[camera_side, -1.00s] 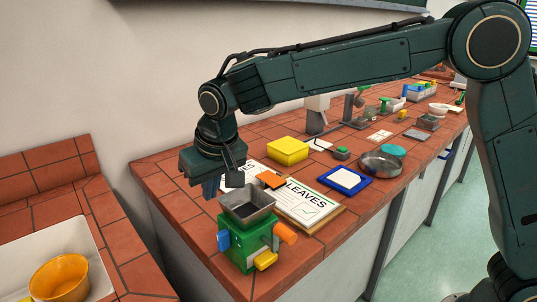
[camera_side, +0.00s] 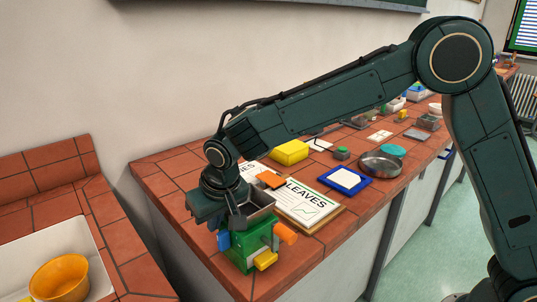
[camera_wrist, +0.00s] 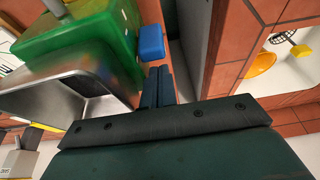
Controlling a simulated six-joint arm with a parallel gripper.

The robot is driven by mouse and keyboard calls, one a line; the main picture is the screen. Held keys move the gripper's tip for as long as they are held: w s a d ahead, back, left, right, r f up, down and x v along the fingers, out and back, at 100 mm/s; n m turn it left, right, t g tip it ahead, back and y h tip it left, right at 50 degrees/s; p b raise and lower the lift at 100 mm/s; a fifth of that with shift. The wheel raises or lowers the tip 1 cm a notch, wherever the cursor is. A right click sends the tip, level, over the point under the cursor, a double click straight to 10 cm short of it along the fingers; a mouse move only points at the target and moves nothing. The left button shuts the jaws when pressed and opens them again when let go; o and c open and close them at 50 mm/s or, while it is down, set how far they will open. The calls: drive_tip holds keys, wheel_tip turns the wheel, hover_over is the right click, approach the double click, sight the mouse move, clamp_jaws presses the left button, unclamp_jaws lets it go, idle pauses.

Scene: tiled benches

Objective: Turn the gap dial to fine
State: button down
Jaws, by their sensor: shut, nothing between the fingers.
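A green mill (camera_side: 250,248) stands near the bench's front left corner, with a metal hopper (camera_side: 263,202) on top. A small blue block-shaped knob (camera_side: 223,240) sticks out of its left side; it looks like the gap dial. No markings on it can be read. My gripper (camera_side: 217,224) is just above this knob, pointing down, beside the hopper. In the wrist view my shut, empty fingers (camera_wrist: 158,84) point toward the blue knob (camera_wrist: 151,43), with a small gap seeming to remain. The gripper hides part of the hopper.
An orange crank (camera_side: 285,233) and a yellow piece (camera_side: 265,260) stick out of the mill's right and front. A board marked LEAVES (camera_side: 310,205) lies behind it. A yellow box (camera_side: 290,152) and a blue tray (camera_side: 345,178) stand farther back. A sink with an orange bowl (camera_side: 60,278) is at left.

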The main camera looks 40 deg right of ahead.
drive_tip(key=shift+s, duration=0.65)
drive_tip(key=shift+s, duration=0.15)
